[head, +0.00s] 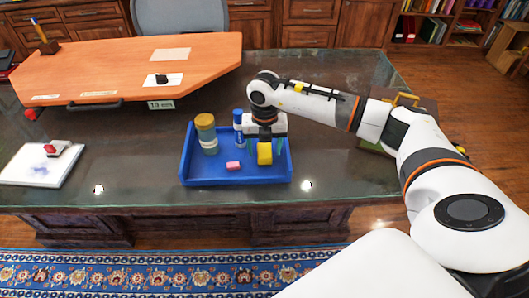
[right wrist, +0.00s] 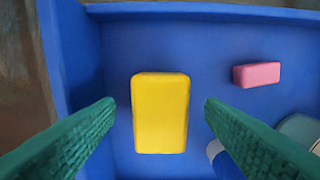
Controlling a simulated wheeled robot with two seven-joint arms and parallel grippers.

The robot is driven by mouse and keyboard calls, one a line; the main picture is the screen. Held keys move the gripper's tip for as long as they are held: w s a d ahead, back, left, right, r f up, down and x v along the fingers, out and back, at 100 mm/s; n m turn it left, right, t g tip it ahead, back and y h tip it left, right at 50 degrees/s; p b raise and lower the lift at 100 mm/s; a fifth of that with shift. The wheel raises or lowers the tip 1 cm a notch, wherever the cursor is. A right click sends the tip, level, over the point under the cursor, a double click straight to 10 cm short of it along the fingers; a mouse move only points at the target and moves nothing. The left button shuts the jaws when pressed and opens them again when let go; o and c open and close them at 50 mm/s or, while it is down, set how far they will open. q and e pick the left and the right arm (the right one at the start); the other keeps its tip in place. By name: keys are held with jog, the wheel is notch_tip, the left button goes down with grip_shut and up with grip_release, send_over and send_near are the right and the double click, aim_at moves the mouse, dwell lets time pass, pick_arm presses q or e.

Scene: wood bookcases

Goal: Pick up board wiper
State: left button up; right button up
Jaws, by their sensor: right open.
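A yellow block (head: 264,154), likely the board wiper, is in the blue tray (head: 236,183) near its right side. In the right wrist view the yellow block (right wrist: 160,113) lies between my open green fingers, with a gap on each side. My right gripper (head: 266,143) is above the tray, pointing down and empty; its fingers are partly hidden in the head view. I cannot tell how far the fingertips are above the block. My left gripper is not in view.
The tray also holds a pink eraser (head: 233,166), a yellow-green cylinder (head: 206,135) and a blue-and-white bottle (head: 239,128). A white board (head: 40,165) with a red-and-white item lies at left. An orange raised top (head: 120,65) stands behind. Glass around the tray's front is clear.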

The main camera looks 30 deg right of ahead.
jog(key=shift+f, duration=1.3)
jog(key=c, duration=1)
jog(key=shift+c, duration=0.2)
jog(key=shift+r, duration=0.2)
jog(key=shift+c, duration=0.2)
